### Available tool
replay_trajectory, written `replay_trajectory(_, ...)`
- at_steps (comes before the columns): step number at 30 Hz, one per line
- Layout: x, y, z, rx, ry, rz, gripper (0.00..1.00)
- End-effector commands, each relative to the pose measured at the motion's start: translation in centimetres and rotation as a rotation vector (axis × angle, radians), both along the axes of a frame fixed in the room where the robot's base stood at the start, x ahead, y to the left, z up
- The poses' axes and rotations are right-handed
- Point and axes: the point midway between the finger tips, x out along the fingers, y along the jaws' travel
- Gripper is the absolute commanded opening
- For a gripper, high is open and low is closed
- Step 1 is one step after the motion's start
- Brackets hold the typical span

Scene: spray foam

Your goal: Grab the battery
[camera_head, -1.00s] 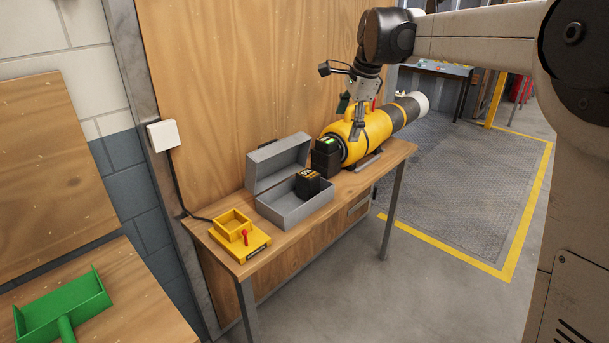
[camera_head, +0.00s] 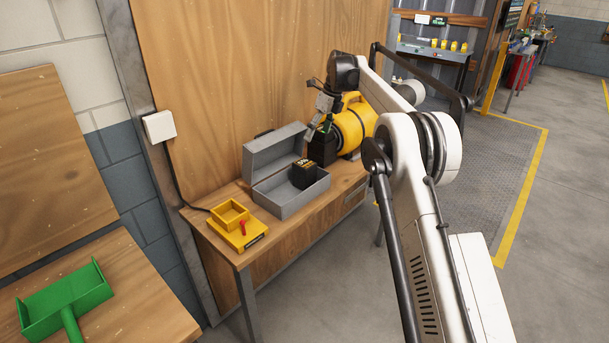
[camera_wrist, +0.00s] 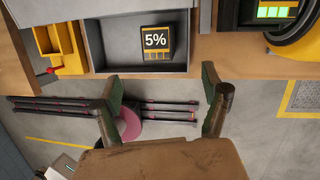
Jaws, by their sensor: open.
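One black battery (camera_head: 303,173) with a yellow-marked top sits inside the open grey box on the bench. In the wrist view this battery (camera_wrist: 157,43) reads "5%". A second black battery (camera_head: 322,147) is at the left end of the yellow spray machine (camera_head: 354,126). In the wrist view the second battery (camera_wrist: 270,14) shows a lit green bar display, partly cut off by the frame. My gripper (camera_wrist: 162,82) is open and empty, its fingers apart below the 5% battery in the picture. In the head view my gripper (camera_head: 312,133) is above the bench, by the second battery.
The grey box (camera_head: 290,207) has its lid raised at the back. A yellow dock (camera_head: 238,233) with a red lever stands left of it on the wooden bench (camera_head: 213,243). A cable runs to a white wall box (camera_head: 159,126). A green tray (camera_head: 65,300) lies lower left.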

Motion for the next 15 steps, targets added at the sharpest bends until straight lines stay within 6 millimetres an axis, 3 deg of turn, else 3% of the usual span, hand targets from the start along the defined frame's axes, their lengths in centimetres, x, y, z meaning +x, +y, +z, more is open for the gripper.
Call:
replay_trajectory(8, 0.6, 0.6, -2.3, 0.008, 0.024, -0.042, 0.78)
replay_trajectory(15, 0.8, 1.8, -6.4, 0.007, 0.023, -0.041, 0.78)
